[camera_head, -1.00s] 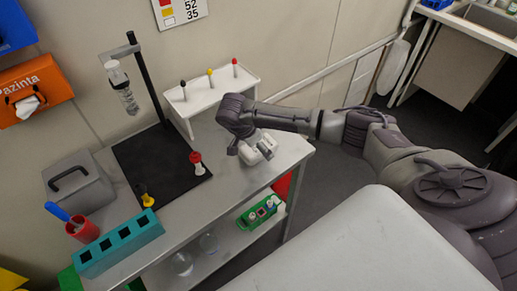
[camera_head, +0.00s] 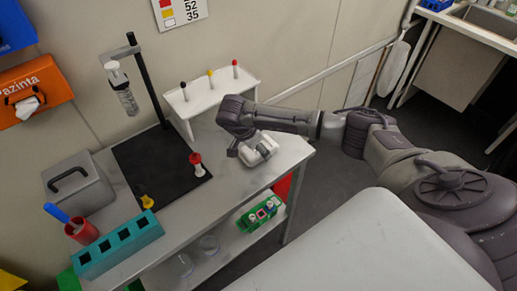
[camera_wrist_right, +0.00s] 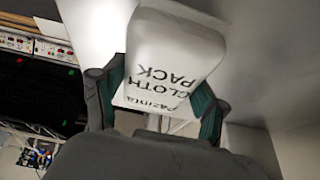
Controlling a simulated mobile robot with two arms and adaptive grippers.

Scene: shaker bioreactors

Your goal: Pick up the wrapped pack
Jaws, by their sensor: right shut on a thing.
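The wrapped pack is a white, rounded block (camera_wrist_right: 172,55) with the words "Pazinta CLOTH PACK". In the right wrist view it sits between the two fingers of my right gripper (camera_wrist_right: 158,100), with a finger against each side. In the head view the white pack (camera_head: 262,152) is at the right end of the grey bench, under my right wrist. My right gripper (camera_head: 252,150) is shut on it. I cannot tell whether the pack touches the bench top. My left gripper is not in view.
A white rack (camera_head: 212,97) with several coloured-top pins stands behind the gripper. A red-and-white piece (camera_head: 197,164) stands on the black mat (camera_head: 155,165) to the left. A green tray (camera_head: 250,222) is on the lower shelf. The bench front near the gripper is clear.

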